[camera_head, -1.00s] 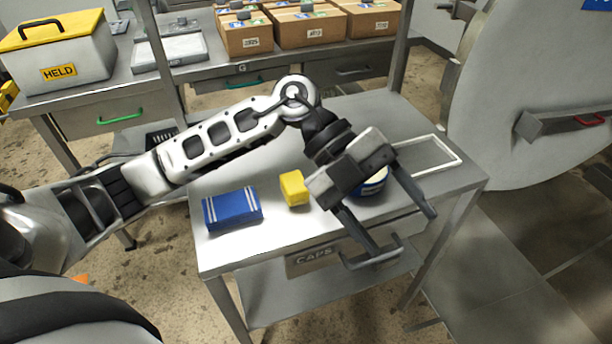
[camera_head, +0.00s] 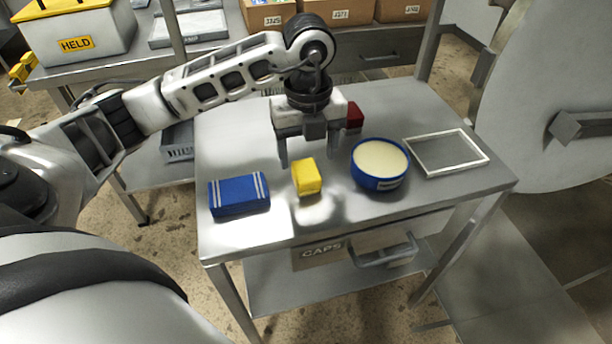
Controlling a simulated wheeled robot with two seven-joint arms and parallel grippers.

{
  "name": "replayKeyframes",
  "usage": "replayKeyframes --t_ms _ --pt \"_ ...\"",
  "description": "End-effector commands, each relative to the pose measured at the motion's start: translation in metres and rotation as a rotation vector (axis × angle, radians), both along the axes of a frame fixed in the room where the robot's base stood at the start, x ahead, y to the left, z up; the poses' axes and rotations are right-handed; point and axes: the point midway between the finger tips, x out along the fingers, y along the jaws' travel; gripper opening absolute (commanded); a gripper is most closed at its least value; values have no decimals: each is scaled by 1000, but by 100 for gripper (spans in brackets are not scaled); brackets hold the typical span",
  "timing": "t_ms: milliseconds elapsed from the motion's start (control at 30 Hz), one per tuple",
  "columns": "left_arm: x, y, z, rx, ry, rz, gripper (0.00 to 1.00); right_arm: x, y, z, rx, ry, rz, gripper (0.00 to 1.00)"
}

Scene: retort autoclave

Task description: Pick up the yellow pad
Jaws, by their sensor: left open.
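The yellow pad (camera_head: 307,177) is a small yellow block on the steel table, between a blue box and a blue tub. My left gripper (camera_head: 306,160) points down over the table, just behind and above the pad. Its two fingers are spread apart and nothing shows between them. Whether the fingertips touch the pad cannot be told. My right gripper is not in view.
The blue box (camera_head: 239,196) with white stripes lies left of the pad. The blue tub (camera_head: 380,164) with pale contents stands close on the right. A white rectangular frame (camera_head: 484,157) lies farther right. The table's front strip is clear.

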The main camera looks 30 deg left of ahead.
Motion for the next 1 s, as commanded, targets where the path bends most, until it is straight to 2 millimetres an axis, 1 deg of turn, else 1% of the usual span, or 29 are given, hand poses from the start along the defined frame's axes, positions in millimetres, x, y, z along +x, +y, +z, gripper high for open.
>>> replayKeyframes --t_ms 167,333,400,500,767,800,867,900,933,1000 --pt "-1 1 -11 0 1 0 67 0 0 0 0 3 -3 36" --pt "-2 3 -36 0 6 0 67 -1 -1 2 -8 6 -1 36" --pt "-1 2 -47 0 3 0 67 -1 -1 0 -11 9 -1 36" --pt "-1 2 -55 -2 1 0 67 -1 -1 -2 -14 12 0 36" --pt "0 2 -58 -1 -1 -1 67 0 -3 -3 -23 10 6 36" --pt "0 2 -58 -1 -1 -1 56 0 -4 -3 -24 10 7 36" --pt "0 2 -58 -1 -1 -1 39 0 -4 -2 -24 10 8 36" --pt "0 2 -58 -1 0 -1 28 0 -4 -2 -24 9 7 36" --pt "0 2 -58 -1 0 -1 20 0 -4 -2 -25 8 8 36" --pt "-1 2 -58 -1 0 -1 19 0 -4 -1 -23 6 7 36"
